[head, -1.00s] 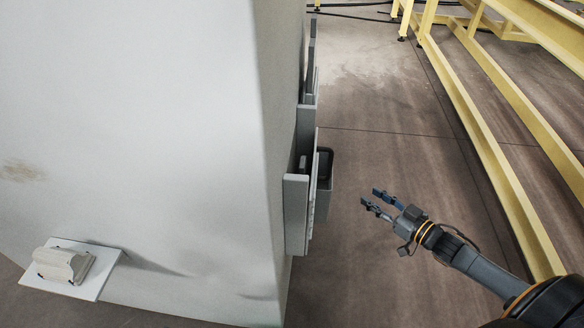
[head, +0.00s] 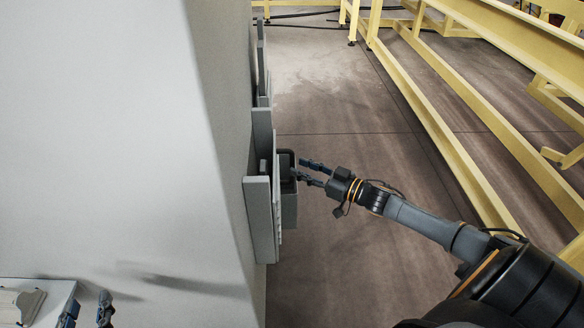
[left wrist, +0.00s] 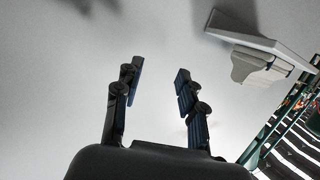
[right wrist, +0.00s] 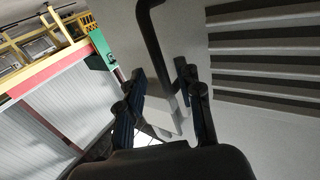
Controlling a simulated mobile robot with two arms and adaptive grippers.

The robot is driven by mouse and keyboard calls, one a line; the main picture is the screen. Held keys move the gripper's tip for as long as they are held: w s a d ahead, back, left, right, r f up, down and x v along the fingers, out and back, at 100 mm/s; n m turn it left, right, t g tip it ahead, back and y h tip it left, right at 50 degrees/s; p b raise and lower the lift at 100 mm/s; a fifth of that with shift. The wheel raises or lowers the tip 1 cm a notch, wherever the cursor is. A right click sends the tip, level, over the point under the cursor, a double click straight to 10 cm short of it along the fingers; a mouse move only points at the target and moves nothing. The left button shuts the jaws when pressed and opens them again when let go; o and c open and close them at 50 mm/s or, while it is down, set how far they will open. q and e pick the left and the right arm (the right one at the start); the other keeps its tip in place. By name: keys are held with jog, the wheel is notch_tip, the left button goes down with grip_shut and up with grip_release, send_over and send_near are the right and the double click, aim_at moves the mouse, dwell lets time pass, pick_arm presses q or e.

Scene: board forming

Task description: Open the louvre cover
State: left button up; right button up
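The louvre cover shows in the right wrist view as grey horizontal slats (right wrist: 268,58) at the upper right. A dark bent handle (right wrist: 152,45) stands out beside the slats and runs down between my right fingers in that view. In the head view the dark handle (head: 286,163) sits by grey panels (head: 262,215) seen nearly edge-on. My right gripper (head: 302,172) is open, with its fingertips close to the handle; contact is unclear. My left gripper (head: 86,310) is open and empty in front of the white wall; it also shows in the left wrist view (left wrist: 157,75).
A large white cabinet (head: 110,130) fills the left of the head view. A white shelf (left wrist: 262,40) with a beige block (left wrist: 258,68) sticks out near my left gripper. Yellow frames (head: 450,140) stand to the right, with bare floor (head: 340,120) between.

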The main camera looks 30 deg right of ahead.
aim_at(292, 181)
pick_arm(q)
jog(key=shift+w+d+r+t+h+b, duration=0.15)
jog(key=shift+r+t, duration=0.3)
jog(key=shift+r, duration=0.35)
jog(key=shift+w+d+r+t+h+b, duration=0.1)
jog(key=shift+d+r+t+h, duration=0.1)
jog(key=shift+r+t, duration=0.45)
jog(key=shift+w+d+r+t+h+b, duration=0.15)
jog(key=shift+r+t, duration=0.15)
jog(key=shift+r, duration=0.6)
pick_arm(e)
jog(key=shift+x, duration=2)
grip_shut()
